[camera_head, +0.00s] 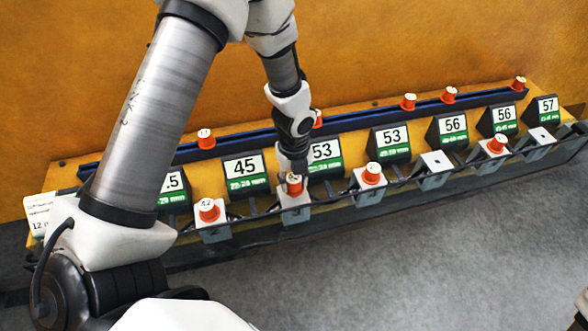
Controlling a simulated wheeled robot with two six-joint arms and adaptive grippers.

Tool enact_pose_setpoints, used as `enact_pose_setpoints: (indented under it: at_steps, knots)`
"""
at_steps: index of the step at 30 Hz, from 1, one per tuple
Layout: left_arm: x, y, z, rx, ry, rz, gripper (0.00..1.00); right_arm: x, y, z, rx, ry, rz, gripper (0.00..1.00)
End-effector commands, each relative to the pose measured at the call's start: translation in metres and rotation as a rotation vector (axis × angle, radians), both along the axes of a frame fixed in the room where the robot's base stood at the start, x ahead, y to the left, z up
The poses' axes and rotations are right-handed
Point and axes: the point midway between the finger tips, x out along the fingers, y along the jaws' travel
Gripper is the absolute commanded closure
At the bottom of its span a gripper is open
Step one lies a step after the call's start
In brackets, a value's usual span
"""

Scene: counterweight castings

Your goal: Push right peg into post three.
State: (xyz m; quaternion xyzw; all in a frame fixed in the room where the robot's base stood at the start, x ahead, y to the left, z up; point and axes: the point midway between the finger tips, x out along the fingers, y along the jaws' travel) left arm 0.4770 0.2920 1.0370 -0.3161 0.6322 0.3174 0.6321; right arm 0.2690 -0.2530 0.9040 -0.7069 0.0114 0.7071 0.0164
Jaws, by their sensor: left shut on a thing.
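A row of white posts runs along the front of the wooden stand. My left gripper (293,168) reaches down from above and is shut on an orange peg (294,186) at a white post (295,214) in front of the "45" and "53" cards. The gripper partly hides this peg; I cannot tell how deep it sits. Orange pegs also stand at the post to its left (209,210), the post to its right (371,173) and one farther right (496,142). Two posts on the right, one (436,163) and another (540,136), hold no peg. My right gripper is out of view.
A dark blue rail (350,122) behind the number cards carries several more orange pegs, such as one (206,138) at left. Black cards, such as "45" (246,170), stand close behind the posts. Grey surface (420,260) in front is clear.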

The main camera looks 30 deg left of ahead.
Motion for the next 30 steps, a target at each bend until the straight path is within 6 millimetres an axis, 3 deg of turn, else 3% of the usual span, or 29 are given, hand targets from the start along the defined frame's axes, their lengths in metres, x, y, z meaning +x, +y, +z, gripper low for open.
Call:
enact_pose_setpoints:
  at_steps: [30]
  knots:
    - [0.000,0.000,-0.026,0.000,0.000,0.001,0.95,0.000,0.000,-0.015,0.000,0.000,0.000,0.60]
